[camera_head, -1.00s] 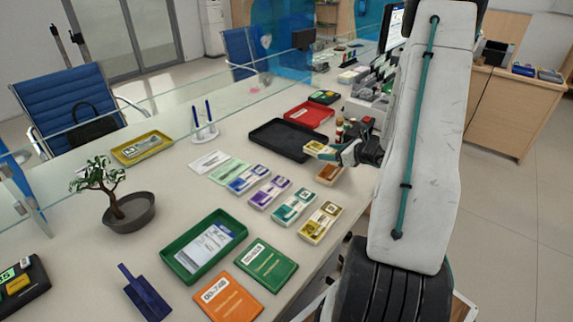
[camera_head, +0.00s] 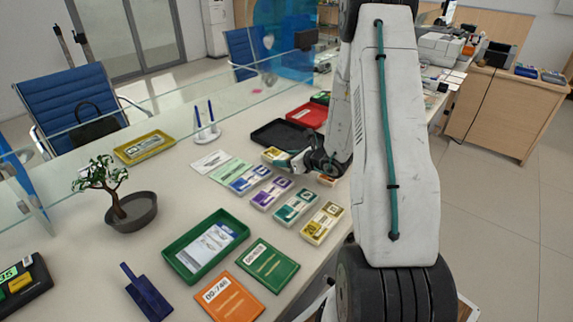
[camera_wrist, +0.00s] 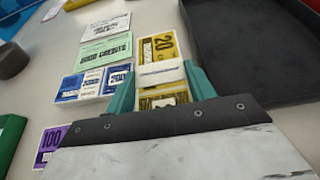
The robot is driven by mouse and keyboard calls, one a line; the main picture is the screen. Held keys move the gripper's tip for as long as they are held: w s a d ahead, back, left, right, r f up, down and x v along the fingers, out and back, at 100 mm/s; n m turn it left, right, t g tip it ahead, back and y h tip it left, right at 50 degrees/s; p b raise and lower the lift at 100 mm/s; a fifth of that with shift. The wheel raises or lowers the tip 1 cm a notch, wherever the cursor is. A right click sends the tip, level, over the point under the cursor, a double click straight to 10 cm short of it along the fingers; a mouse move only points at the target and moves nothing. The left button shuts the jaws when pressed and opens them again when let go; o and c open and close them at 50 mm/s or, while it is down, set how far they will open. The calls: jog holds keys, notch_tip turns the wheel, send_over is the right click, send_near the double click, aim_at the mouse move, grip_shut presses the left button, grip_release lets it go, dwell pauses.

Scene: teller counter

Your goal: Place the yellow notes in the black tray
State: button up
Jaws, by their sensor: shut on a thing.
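My gripper (camera_wrist: 162,88) is shut on a bundle of yellow notes (camera_wrist: 156,48), banded in white and marked 20. In the head view the held yellow notes (camera_head: 273,154) are just in front of the black tray (camera_head: 262,136), at its near side. In the wrist view the black tray (camera_wrist: 215,50) is to the right of the held notes, and they are outside its rim. The tray floor in view is empty; part of the tray is hidden by my arm in the head view. Another yellowish bundle (camera_head: 322,222) lies on the counter.
Blue (camera_head: 250,178), purple (camera_head: 271,193) and teal (camera_head: 296,207) note bundles lie in a row near my gripper. A red tray (camera_head: 307,115) stands behind the black one. A pen stand (camera_head: 206,132) and a glass screen are farther left.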

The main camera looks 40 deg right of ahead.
jog(key=shift+d+f, duration=0.1)
jog(key=shift+f, duration=1)
jog(key=shift+f, duration=0.2)
jog(key=o, duration=0.8)
